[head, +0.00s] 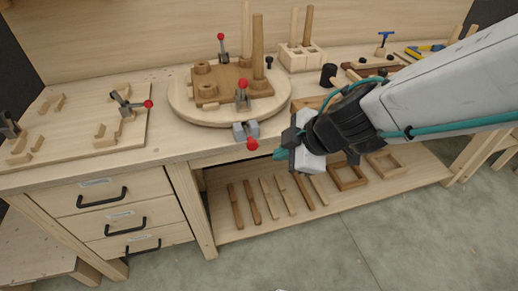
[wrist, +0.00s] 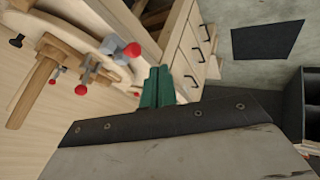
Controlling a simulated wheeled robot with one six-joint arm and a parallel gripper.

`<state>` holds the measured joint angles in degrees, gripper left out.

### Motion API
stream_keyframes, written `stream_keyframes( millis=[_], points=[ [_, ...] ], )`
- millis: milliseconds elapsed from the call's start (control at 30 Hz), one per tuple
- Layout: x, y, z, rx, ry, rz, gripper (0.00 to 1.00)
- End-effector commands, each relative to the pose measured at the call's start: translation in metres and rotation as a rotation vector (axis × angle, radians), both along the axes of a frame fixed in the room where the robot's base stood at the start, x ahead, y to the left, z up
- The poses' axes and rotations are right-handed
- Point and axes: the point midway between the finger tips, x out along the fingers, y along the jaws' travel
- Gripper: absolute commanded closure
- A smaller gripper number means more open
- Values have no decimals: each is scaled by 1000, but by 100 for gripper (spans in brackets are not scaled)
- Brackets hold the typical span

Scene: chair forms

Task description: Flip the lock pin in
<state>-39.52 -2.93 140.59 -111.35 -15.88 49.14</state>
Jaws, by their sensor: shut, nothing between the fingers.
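The lock pin is most likely the grey bracket (head: 245,130) with a red knob (head: 252,144) at the front rim of the round wooden turntable (head: 184,106). Its knob points outward, over the bench's front edge. In the wrist view a grey block with a red knob (wrist: 132,50) shows left of my fingers. My gripper (head: 279,155) is just right of the knob and apart from it, in front of the bench edge. Its green fingers (wrist: 157,87) are together with nothing between them. How far the pin sits in its hole is too small to tell.
On the turntable stand a toggle clamp (head: 242,94), another clamp (head: 222,47), and tall wooden dowels (head: 257,48). A jig board (head: 85,125) lies on the left of the bench. Drawers (head: 100,197) with black handles are below. The lower shelf (head: 235,230) holds wooden strips and frames.

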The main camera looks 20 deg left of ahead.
Motion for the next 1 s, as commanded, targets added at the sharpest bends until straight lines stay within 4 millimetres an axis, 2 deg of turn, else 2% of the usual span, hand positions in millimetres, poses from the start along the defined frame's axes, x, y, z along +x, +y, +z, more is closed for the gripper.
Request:
stream_keyframes(
  millis=[800, 900, 1000],
  points=[
    [25, 50, -70, -1, 3, -1, 100],
    [28, 55, -78, -2, 1, -1, 100],
    [38, 60, -76, 0, -2, -1, 100]
  ],
)
